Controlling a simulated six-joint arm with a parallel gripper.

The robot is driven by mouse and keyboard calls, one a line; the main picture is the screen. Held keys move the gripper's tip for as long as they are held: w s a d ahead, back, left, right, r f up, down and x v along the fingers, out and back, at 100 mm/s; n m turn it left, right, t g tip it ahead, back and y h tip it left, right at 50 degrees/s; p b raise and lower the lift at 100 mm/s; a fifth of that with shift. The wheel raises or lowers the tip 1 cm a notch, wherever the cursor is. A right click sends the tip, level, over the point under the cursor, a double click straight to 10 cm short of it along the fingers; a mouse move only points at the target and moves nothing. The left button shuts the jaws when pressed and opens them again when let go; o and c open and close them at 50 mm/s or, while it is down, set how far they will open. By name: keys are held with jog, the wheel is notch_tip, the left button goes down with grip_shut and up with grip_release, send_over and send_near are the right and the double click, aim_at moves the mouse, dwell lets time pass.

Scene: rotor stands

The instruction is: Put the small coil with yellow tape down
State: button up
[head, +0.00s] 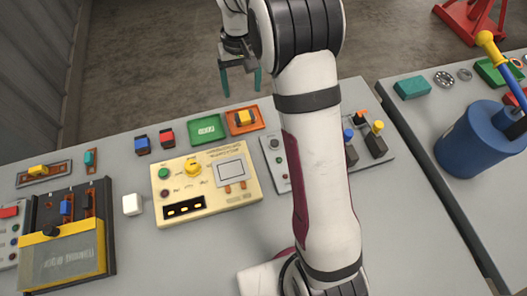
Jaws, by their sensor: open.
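The small coil with yellow tape (243,118) appears to sit in the orange tray (261,124) near the table's far edge. Its lower part shows dark. My gripper (241,86) has two teal fingers spread apart with nothing between them. It hangs in the picture above the orange tray, apart from the coil.
A green tray (206,129) lies left of the orange one and looks empty. A blue-topped coil (142,145) and a red-topped coil (167,137) stand further left. A cream control panel (205,188) lies in front.

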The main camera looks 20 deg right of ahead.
jog(key=s+a+r+m, duration=0.1)
jog(key=s+r, duration=0.3)
jog(key=s, duration=0.2)
jog(key=s+r+m, duration=0.1)
jog(key=s+r, duration=0.3)
jog(key=s, duration=0.2)
jog(key=s+a+f+m+y, duration=0.1)
jog(key=s+a+m, duration=0.1)
jog(key=s, duration=1.8)
jog(key=shift+s+a+m+y, duration=0.15)
jog(key=shift+s+m+y, duration=0.2)
jog(key=shift+m, duration=0.25)
jog(key=shift+f, duration=0.1)
